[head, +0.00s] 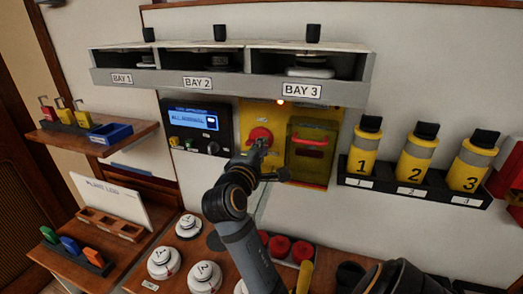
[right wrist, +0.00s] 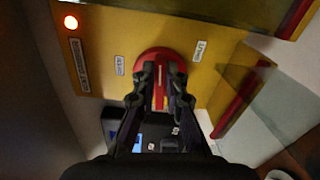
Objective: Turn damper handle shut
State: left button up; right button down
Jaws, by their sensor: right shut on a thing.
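A round red handle (head: 260,135) with a raised grip bar is mounted on the yellow panel (head: 246,114). In the right wrist view the red handle (right wrist: 158,56) fills the space between my fingers, with its bar pointing along them. My right gripper (head: 258,150) is shut on this handle; it also shows in the right wrist view (right wrist: 160,95) with one finger on each side of the bar. Small labels (right wrist: 119,65) sit on both sides of the handle, too blurred to read surely. My left gripper is not in view.
A red bar (head: 309,140) sits behind a clear cover to the right of the handle. A lamp (head: 281,102) glows above. A control box with a blue screen (head: 194,119) is at the left. The shelf marked BAY 1 to BAY 3 (head: 150,80) overhangs above. Yellow bottles (head: 365,147) stand at the right.

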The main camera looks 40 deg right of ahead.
jog(key=shift+m, duration=0.6)
jog(key=shift+m+b, duration=0.3)
jog(key=c, duration=1.4)
grip_release()
jog(key=shift+w+d+f, duration=0.1)
notch_tip(320, 180, up, 10)
jog(key=shift+f, duration=0.1)
